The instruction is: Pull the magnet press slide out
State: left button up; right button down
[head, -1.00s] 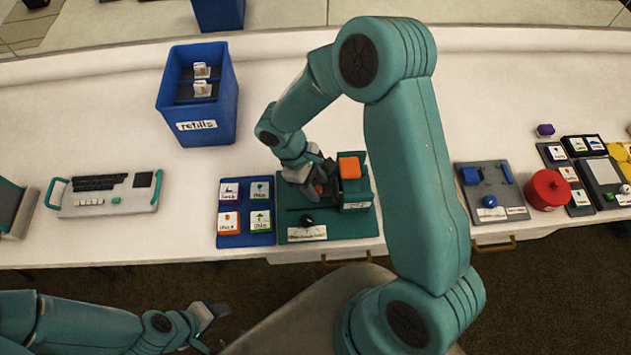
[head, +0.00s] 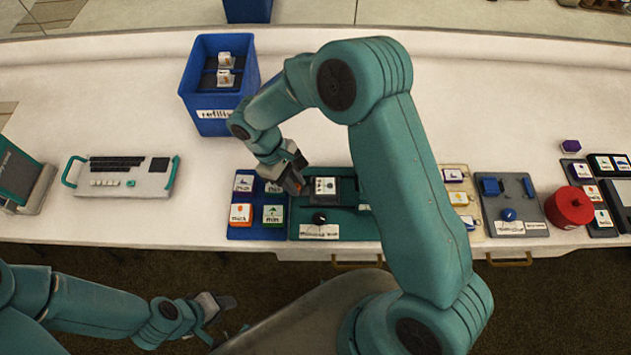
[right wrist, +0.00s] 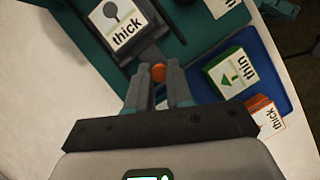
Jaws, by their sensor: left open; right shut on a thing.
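The magnet press has a dark green base (head: 370,230) on the counter, partly hidden behind my right arm. Its dark slide (head: 320,203) sticks out on the left of the base and carries a white tile (head: 325,186). The right wrist view shows this tile (right wrist: 122,22) marked "thick" and the slide's round orange knob (right wrist: 158,72). My right gripper (head: 297,183) is shut on the knob, its fingers (right wrist: 158,85) on either side. The press head is hidden by my arm. My left gripper (head: 228,305) is open and empty, low in front of the counter.
A blue tray (head: 257,234) with several labelled tiles lies just left of the press, close to my right gripper. A blue refills bin (head: 218,95) stands behind. A keyboard-like panel (head: 125,175) lies left. A grey board (head: 520,215) and red pot (head: 570,207) are right.

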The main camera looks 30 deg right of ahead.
jog(key=shift+w+a, duration=0.2)
jog(key=c, duration=1)
grip_release()
jog(key=shift+a, duration=0.1)
jog(key=shift+r, duration=0.1)
jog(key=shift+w+r, duration=0.1)
jog(key=shift+r, duration=0.15)
jog(key=v, duration=1.5)
jog(key=shift+w+a+r+b, duration=0.1)
jog(key=shift+r+b, duration=0.25)
